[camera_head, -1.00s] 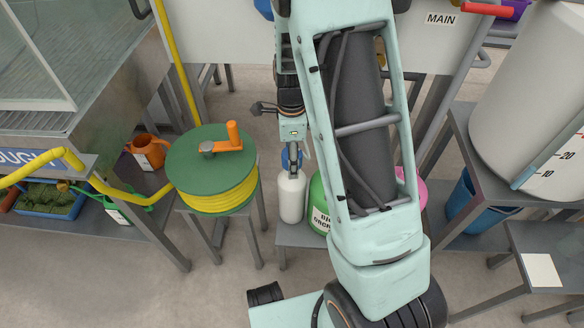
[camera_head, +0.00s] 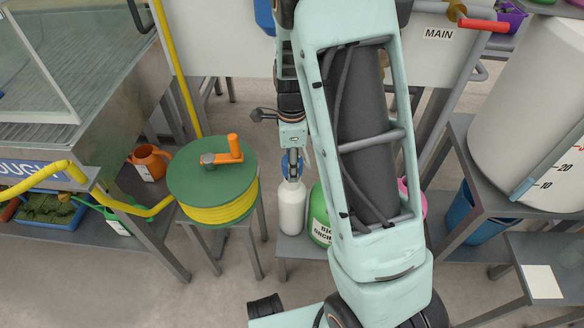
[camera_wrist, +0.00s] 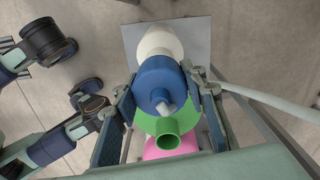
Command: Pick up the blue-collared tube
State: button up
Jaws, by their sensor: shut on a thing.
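The blue-collared tube is a white bottle-like tube (camera_head: 291,208) with a blue collar at its top, upright at the left end of the low grey shelf in the head view. My gripper (camera_head: 292,165) is over its top. In the wrist view the blue collar (camera_wrist: 155,78) with a pale tip sits between the two fingers of my gripper (camera_wrist: 165,95), which are shut on it. The tube's white body (camera_wrist: 160,42) shows beyond the collar. I cannot tell whether its base touches the shelf.
A green labelled bottle (camera_head: 319,215) stands close right of the tube, with a pink container (camera_head: 403,190) beyond, partly behind my arm. A green-topped reel with yellow hose (camera_head: 212,178) stands close left. A white tank (camera_head: 530,110) and a blue bucket (camera_head: 463,215) are at right.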

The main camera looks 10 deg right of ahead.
notch_tip(320, 180, up, 32)
jog(key=p, duration=1.9)
jog(key=shift+r+p, duration=0.25)
jog(key=shift+p, duration=0.15)
jog(key=shift+d+f, duration=0.1)
